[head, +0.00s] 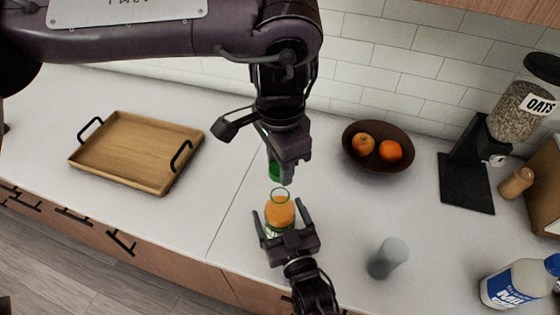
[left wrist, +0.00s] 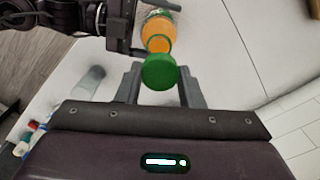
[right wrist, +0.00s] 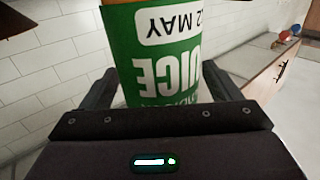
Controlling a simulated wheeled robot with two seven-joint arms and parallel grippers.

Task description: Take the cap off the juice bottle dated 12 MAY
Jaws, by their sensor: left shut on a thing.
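The juice bottle (head: 280,213) is orange with a green label and stands uncapped, its open neck showing. The label reads "12 MAY" upside down in the right wrist view (right wrist: 165,60). My left gripper (head: 279,172) is shut on the green cap (head: 274,168) and holds it just above the neck, apart from it. The cap is between the fingers in the left wrist view (left wrist: 159,72), with the bottle (left wrist: 158,33) beyond it. My right gripper (head: 280,216) is shut on the bottle, one finger on each side.
A wooden tray (head: 190,172) lies at left. A bowl (head: 372,165) with fruit stands behind right. A clear glass (head: 388,258) stands close on the right, with a blue-and-white bottle (head: 515,285) farther right. An oats dispenser (head: 470,180) stands at back right.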

